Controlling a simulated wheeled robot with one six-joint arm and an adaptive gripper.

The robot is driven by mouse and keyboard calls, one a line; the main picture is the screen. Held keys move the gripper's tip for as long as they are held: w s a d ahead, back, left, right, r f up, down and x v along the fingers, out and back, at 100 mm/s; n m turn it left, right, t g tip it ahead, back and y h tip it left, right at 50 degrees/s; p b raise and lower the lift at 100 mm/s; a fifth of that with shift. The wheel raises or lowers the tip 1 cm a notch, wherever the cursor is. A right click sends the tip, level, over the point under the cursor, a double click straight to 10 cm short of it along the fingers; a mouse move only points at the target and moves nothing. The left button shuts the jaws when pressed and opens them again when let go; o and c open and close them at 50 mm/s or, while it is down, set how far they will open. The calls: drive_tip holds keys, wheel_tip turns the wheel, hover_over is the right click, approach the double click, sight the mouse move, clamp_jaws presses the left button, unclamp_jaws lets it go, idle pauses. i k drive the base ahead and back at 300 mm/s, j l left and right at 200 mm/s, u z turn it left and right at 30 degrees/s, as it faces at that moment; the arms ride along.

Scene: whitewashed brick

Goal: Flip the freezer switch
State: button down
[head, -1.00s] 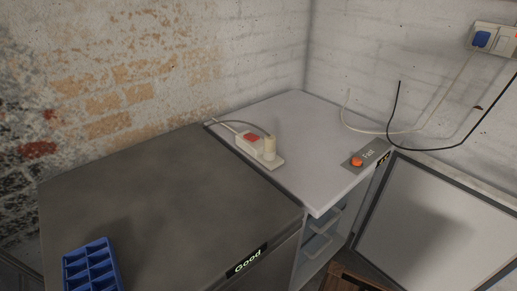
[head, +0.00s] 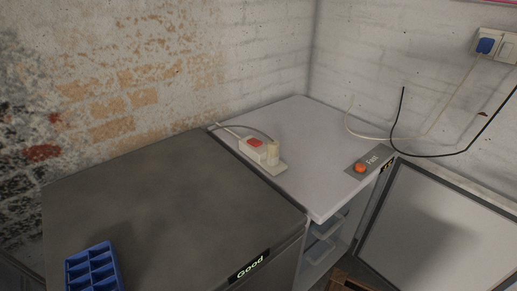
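A white freezer (head: 316,128) stands against the corner in the head view, with its door (head: 432,225) swung open to the right. An orange round knob (head: 361,168) sits on a grey plate marked "Fast" at the freezer top's front right edge. A white power strip (head: 263,152) with a red rocker switch (head: 255,142) and a plug in it lies on the freezer's top at the left. Which of these is the freezer switch is not labelled. My gripper is not in view.
A dark grey cabinet (head: 165,205) marked "Good" stands left of the freezer, with a blue ice tray (head: 92,268) on it. A wall socket (head: 487,45) with a blue plug is at upper right; cables hang below it. A brown wooden object (head: 345,284) is at the bottom.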

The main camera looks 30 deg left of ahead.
sight(254, 141)
drive_tip(key=i+l+u, duration=0.1)
drive_tip(key=i+u, duration=0.15)
drive_tip(key=u, duration=0.2)
drive_tip(key=i+l+u, duration=0.2)
drive_tip(key=u, duration=0.3)
drive_tip(key=i+l+u, duration=0.25)
drive_tip(key=u, duration=0.2)
drive_tip(key=i+l+u, duration=0.15)
drive_tip(key=l+u, duration=0.3)
drive_tip(key=i+l+u, duration=0.1)
drive_tip(key=l+u, duration=0.2)
drive_tip(key=u, duration=0.2)
